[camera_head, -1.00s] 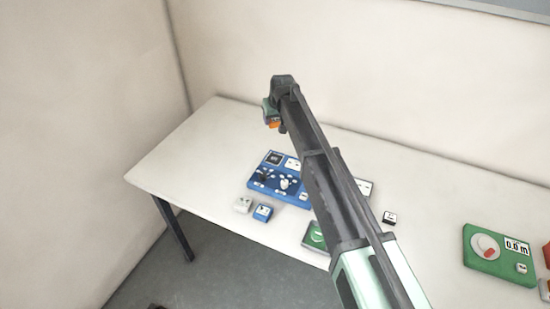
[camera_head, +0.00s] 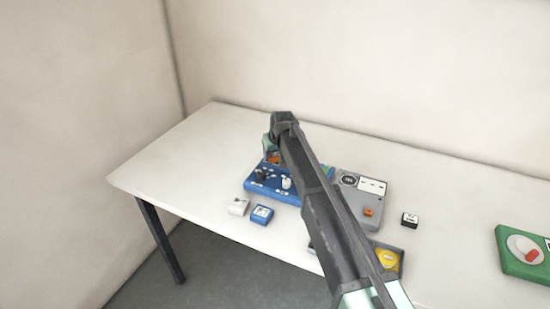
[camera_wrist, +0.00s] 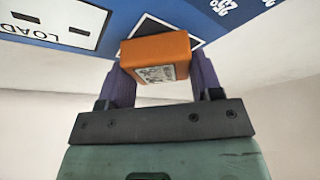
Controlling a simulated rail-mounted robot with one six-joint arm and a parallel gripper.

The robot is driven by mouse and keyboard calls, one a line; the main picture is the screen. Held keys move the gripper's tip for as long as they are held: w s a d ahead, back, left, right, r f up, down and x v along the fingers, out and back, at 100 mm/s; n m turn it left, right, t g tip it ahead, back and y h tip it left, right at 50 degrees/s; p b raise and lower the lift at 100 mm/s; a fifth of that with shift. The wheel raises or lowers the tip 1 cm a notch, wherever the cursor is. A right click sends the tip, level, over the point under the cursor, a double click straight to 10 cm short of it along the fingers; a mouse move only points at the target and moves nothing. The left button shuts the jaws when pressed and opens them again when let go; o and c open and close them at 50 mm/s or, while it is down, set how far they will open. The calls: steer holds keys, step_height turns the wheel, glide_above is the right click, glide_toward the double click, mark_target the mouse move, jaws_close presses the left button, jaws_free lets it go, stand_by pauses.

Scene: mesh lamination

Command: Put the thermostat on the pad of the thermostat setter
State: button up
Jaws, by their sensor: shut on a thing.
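An orange block (camera_wrist: 155,58) with a printed label, seemingly the thermostat, is held between the two purple fingers of my gripper (camera_wrist: 160,75). The gripper is shut on it. In the head view my gripper (camera_head: 273,157) is low over the far left part of a blue panel (camera_head: 272,191) with knobs, seemingly the setter. In the wrist view the blue panel (camera_wrist: 118,14) shows a dark square pad with a white outline (camera_wrist: 150,29), partly hidden behind the block. I cannot tell whether the block touches the pad.
A white block (camera_head: 238,207) and a blue block (camera_head: 262,214) lie in front of the panel. A grey device (camera_head: 375,205) stands to its right, with a small dark cube (camera_head: 409,219) beyond. A green device (camera_head: 522,258) is at far right. The table's left end is clear.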

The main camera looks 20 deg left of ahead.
steer(key=shift+f, duration=0.15)
steer(key=o, duration=1)
steer(key=shift+o, duration=0.2)
steer(key=shift+r, duration=0.4)
steer(key=p+v, duration=1.1)
steer(key=v, duration=0.1)
steer(key=s+d+m+h, duration=0.1)
steer(key=s+d, duration=0.3)
steer(key=d, duration=0.5)
steer(key=s+d+f+m+g, duration=0.1)
steer(key=s+d+m, duration=0.15)
steer(key=d, duration=0.65)
steer(key=s+d+h, duration=0.1)
steer(key=s+d, duration=0.3)
steer(key=d, duration=0.5)
steer(key=s+d+m+g+h, duration=0.1)
steer(key=s+d+m, duration=0.3)
steer(key=s+d, duration=1.3)
steer(key=shift+f+g, duration=0.35)
steer(key=shift+g, duration=0.45)
